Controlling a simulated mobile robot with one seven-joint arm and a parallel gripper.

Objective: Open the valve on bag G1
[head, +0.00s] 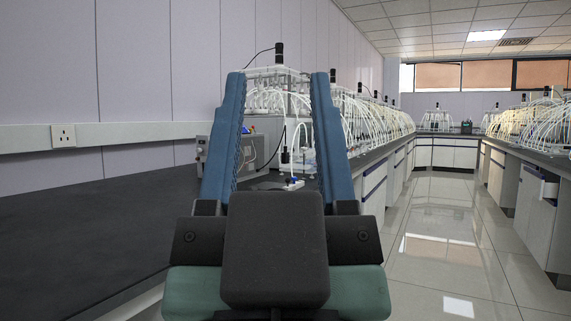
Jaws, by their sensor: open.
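My gripper (279,78) is in the middle of the head view, with its two long blue fingers apart and nothing between them that I can see held. Between the fingers, farther off on the dark bench, a small white piece with a blue part (292,183) shows; it looks like a valve, but I cannot tell which bag it belongs to. No G1 label can be read. The bag under it is not clearly seen, as my fingers and wrist hide part of the bench. The gripper is apart from the bench things.
A reactor rack with white tubes (284,98) stands behind my fingers, beside a grey box (262,140). More tube racks (375,115) line the bench to the right. The near dark bench top (90,230) is bare. The tiled floor (440,250) at right is clear.

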